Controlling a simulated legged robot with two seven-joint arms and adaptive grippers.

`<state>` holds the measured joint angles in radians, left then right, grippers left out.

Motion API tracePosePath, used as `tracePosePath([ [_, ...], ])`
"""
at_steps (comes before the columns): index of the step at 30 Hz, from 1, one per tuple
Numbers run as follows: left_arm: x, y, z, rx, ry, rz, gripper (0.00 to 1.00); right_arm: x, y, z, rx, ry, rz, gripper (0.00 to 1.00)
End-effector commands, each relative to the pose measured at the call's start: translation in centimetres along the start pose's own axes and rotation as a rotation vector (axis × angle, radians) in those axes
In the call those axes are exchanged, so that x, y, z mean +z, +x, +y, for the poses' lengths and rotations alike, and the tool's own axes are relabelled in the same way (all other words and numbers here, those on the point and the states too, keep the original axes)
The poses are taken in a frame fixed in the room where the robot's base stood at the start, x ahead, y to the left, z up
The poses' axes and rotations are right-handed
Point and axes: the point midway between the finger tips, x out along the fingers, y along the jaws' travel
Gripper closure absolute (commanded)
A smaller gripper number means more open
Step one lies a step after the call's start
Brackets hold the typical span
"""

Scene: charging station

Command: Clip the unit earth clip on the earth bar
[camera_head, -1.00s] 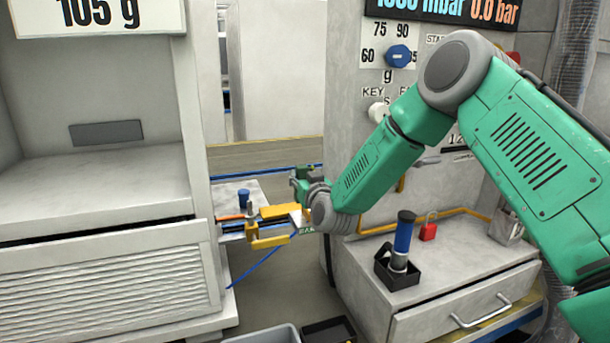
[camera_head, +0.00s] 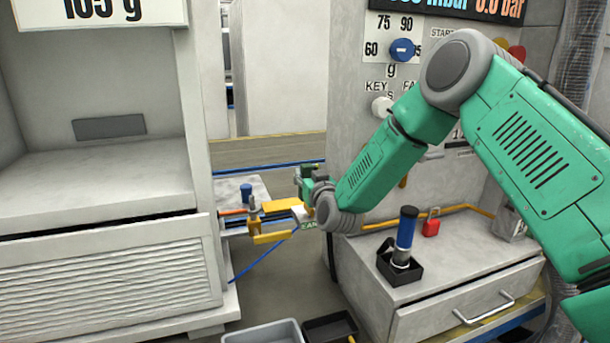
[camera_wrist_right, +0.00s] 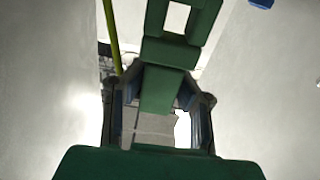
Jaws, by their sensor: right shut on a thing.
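My right gripper (camera_head: 314,190) is small and partly hidden by its own wrist in the head view, at the right end of a yellow, two-armed bracket-like part (camera_head: 282,205). In the right wrist view its dark fingers (camera_wrist_right: 165,112) are shut on a green piece (camera_wrist_right: 165,88), probably the unit earth clip. A small green label (camera_head: 310,225), seemingly starting "EAR", shows just below the gripper. A brass post (camera_head: 254,216) stands at the bracket's left end. I cannot tell which part is the earth bar, or whether the clip touches it. My left gripper is not in view.
A grey cabinet (camera_head: 95,180) stands at left. On the right unit are a blue-handled tool (camera_head: 406,232) in a black holder and a red padlock (camera_head: 431,223). A grey bin (camera_head: 265,333) and a black tray (camera_head: 330,329) lie below. A blue cable (camera_head: 262,260) hangs under the bracket.

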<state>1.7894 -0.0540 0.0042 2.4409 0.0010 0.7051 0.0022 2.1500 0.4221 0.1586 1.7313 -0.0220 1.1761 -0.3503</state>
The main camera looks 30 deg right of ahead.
Motion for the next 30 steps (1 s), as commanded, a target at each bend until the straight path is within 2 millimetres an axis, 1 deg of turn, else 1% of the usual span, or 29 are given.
tracePosePath([
  [8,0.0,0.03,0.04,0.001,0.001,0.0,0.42,-0.01,-0.02,-0.02,0.001,-0.001,0.0,1.0],
  [18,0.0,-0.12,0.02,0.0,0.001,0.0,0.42,-0.09,-0.16,-0.69,0.0,-0.008,0.002,1.0],
  [30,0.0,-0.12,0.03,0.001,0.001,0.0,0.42,0.01,-0.14,-0.59,0.002,-0.007,0.003,1.0],
])
